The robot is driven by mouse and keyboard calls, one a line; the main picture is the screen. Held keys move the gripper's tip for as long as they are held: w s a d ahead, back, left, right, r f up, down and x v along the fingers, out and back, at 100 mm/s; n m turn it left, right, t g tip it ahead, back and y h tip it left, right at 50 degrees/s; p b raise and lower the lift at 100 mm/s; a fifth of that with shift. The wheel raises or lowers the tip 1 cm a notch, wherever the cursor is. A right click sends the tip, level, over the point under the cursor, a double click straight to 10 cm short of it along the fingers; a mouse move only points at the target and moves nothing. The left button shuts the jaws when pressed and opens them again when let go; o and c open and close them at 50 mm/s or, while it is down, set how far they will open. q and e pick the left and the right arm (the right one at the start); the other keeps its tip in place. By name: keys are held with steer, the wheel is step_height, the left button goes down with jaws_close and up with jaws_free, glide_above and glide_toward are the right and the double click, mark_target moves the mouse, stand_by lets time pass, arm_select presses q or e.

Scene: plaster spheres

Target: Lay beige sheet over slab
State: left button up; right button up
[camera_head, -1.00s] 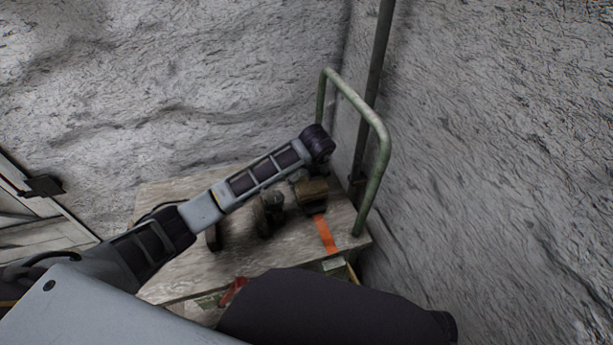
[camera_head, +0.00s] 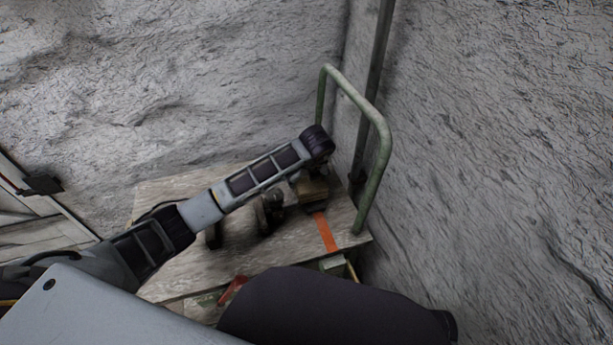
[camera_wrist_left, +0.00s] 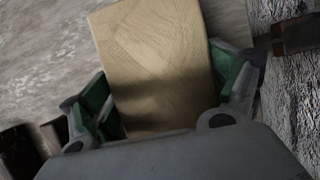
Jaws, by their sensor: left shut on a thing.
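In the left wrist view, the green-padded fingers of my left gripper (camera_wrist_left: 162,88) are shut on a beige, block-like piece (camera_wrist_left: 155,45) with a flat, finely grained face. I cannot tell whether it is the beige sheet. In the head view the forearm reaches over a cart's grey, streaked top (camera_head: 170,270) and largely hides the gripper. A brownish piece (camera_head: 313,192) shows below the wrist at the cart's handle end. I cannot tell a separate slab apart from the cart top. My right gripper is not in view.
A green tubular handle (camera_head: 383,150) rises at the cart's right end. A dark object (camera_head: 268,212) stands on the top under my forearm. An orange strip (camera_head: 325,232) lies near the handle. Rough grey walls (camera_head: 490,130) close in behind and right. The front left of the cart top is bare.

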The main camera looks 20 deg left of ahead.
arm_select(q)
steer(key=shift+f, duration=0.1)
steer(key=o, duration=1)
steer(key=shift+c, duration=0.2)
steer(key=shift+r+p, duration=1.25)
steer(key=shift+r, duration=0.8)
step_height(320, 180, up, 9)
steer(key=p, duration=0.9)
